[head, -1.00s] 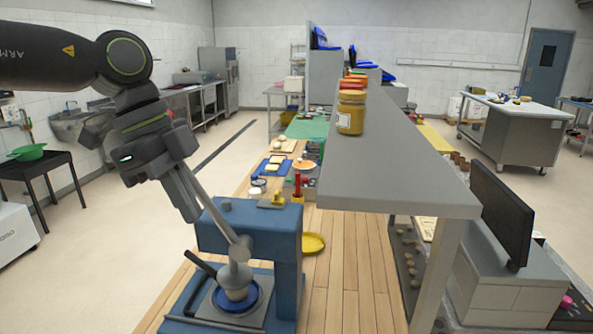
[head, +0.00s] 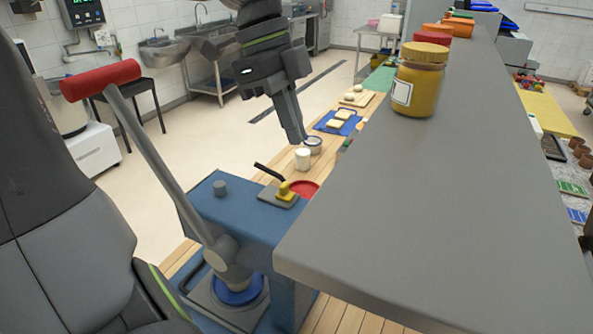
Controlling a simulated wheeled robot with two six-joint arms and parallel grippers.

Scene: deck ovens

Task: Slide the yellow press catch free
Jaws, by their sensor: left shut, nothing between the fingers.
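The yellow press catch (head: 285,191) sits on a small grey plate (head: 272,197) on top of the blue press (head: 230,207). The press's grey lever (head: 160,160) slants up to the left and ends in a red handle (head: 100,80). My left gripper (head: 298,137) points downward with its fingers shut and empty. In the picture it is above the catch and apart from it, close to a white cup and a small round tin. My right gripper is out of view.
A grey shelf (head: 440,190) with a yellow-lidded jar (head: 419,82) fills the right side, close to the press. The white cup (head: 303,159), the round tin (head: 313,144) and a red plate (head: 304,187) stand behind the press.

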